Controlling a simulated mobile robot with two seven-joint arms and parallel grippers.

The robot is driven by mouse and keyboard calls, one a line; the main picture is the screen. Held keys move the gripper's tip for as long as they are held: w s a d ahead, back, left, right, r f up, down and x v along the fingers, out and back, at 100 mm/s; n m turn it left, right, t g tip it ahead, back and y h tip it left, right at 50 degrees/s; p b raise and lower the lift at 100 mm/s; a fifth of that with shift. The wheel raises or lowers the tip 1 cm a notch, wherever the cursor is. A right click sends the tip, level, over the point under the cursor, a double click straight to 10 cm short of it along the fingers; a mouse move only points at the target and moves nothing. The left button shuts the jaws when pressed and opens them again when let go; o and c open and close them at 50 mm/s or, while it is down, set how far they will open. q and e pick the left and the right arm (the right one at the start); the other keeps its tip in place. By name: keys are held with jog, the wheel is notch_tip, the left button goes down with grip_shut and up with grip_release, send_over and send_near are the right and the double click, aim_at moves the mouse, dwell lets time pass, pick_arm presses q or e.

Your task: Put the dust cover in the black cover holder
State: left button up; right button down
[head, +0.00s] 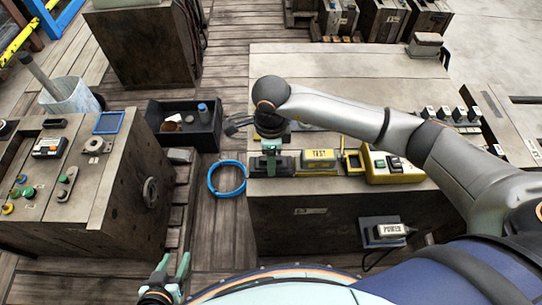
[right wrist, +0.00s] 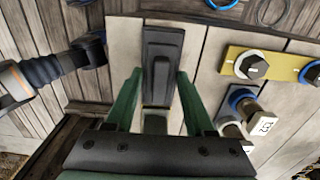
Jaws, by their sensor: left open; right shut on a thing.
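My right gripper (head: 270,150) points down over the front left part of the middle bench. Its green fingers (right wrist: 160,80) are shut on a dark piece that I take for the dust cover (right wrist: 162,65), which lies between the fingertips. A black, low block, apparently the black cover holder (head: 285,163), sits directly under the gripper at the bench's front edge. The gripper hides its middle, and I cannot tell whether cover and holder touch. My left gripper (head: 171,272) is open and empty at the bottom of the head view, away from the bench.
A yellow TEST box (head: 319,161) stands right beside the black block, then a yellow frame (head: 353,161) and a yellow switch box (head: 395,170). A blue ring (head: 213,187) and a black bin (head: 180,136) lie left of the bench. A left bench (head: 120,200) carries controls.

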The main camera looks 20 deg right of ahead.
dwell(0.3)
grip_release()
dwell(0.5)
jog(key=shift+r+p, duration=2.45)
jog(key=shift+r, duration=1.3)
